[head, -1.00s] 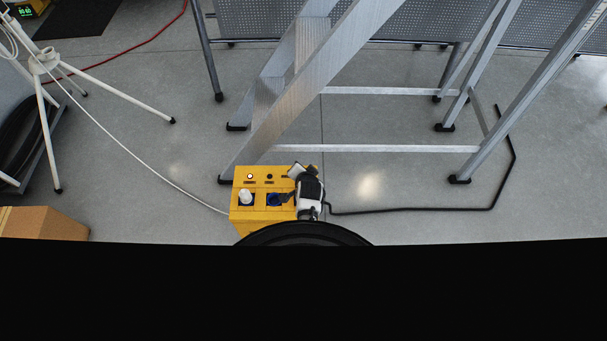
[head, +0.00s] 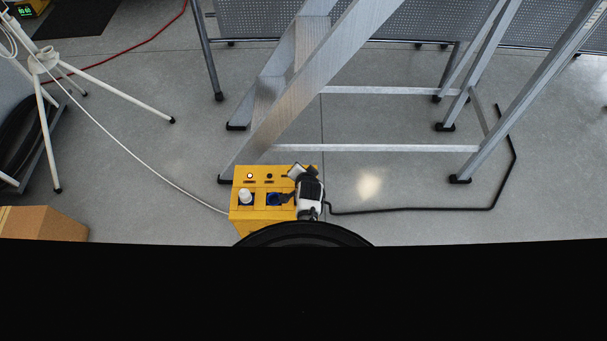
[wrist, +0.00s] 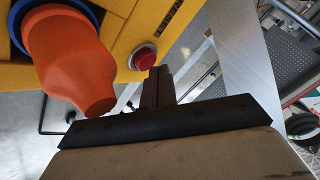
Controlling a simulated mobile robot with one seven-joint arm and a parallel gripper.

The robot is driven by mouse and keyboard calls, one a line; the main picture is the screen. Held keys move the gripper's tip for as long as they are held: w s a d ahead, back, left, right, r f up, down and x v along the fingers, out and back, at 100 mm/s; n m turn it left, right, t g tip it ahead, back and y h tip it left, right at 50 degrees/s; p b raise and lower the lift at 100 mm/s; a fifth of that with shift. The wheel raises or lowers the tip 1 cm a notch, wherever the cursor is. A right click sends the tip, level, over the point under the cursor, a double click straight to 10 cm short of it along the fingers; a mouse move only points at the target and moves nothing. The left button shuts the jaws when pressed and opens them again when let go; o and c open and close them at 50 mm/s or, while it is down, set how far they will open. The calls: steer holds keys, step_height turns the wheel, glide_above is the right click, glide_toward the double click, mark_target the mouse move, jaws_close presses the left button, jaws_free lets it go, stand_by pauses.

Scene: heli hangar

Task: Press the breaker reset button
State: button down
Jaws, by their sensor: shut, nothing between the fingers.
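An orange plug (wrist: 68,60) in a blue socket ring (wrist: 16,25) stands left of the fingers. In the head view the yellow box (head: 262,212) is at the bottom centre, and my arm covers its right part. I cannot make out the red button there.
A white plug (head: 246,197) stands in the box's left socket, beside a blue socket (head: 274,199). An aluminium ladder (head: 300,90) rises just behind the box. A black cable (head: 420,209) runs right, a white cable (head: 140,162) left. A cardboard box (head: 45,224) is at left.

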steer(key=shift+f+b, duration=0.3)
steer(key=shift+f, duration=0.2)
stand_by(0.7)
steer(key=shift+r, duration=0.1)
steer(key=shift+r+p, duration=0.75)
steer(key=shift+p, duration=0.05)
step_height(320, 180, up, 5)
steer(key=p, duration=0.4)
steer(key=shift+p, duration=0.35)
stand_by(0.6)
